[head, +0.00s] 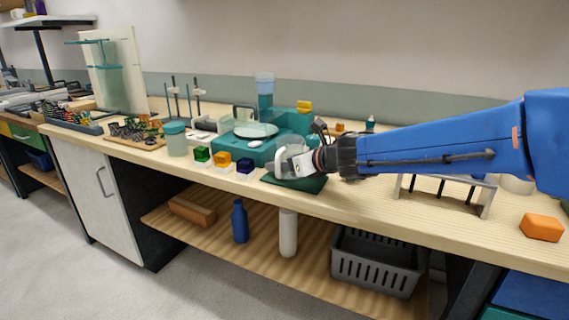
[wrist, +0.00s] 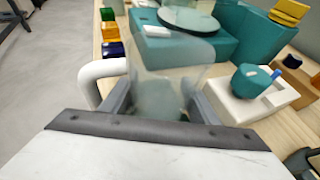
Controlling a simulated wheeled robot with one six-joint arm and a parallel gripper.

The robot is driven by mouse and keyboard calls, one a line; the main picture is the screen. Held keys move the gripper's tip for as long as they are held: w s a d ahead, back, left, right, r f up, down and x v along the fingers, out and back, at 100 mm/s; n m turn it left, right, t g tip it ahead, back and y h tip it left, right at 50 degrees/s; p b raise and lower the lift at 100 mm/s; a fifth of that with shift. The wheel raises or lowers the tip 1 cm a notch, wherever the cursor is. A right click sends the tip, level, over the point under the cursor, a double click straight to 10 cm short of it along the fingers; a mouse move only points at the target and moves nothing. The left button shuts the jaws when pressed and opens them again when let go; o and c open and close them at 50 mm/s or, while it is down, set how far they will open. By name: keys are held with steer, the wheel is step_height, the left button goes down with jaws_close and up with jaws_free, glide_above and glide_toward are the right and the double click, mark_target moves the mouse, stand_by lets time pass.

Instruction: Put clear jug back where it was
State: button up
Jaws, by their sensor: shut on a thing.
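The clear jug (wrist: 168,70) is see-through, with a white loop handle (wrist: 92,82) on its left in the wrist view. My gripper (wrist: 160,100) is shut on it, with one finger on each side of the body. In the head view my gripper (head: 303,162) is at the bench front, over a dark green mat (head: 308,186). The jug (head: 283,160) shows there as a pale shape at the fingertips, partly hidden by them. I cannot tell whether its base touches the mat.
A teal device (head: 235,152) with a round plate stands just behind. Green, yellow and blue blocks (head: 222,160) sit left of the mat, near the bench edge. A small rack (head: 450,190) and an orange block (head: 541,227) are to the right.

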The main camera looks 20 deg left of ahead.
steer(key=shift+f, duration=0.1)
steer(key=o, duration=1.4)
steer(key=v, duration=1.2)
steer(key=shift+s, duration=0.1)
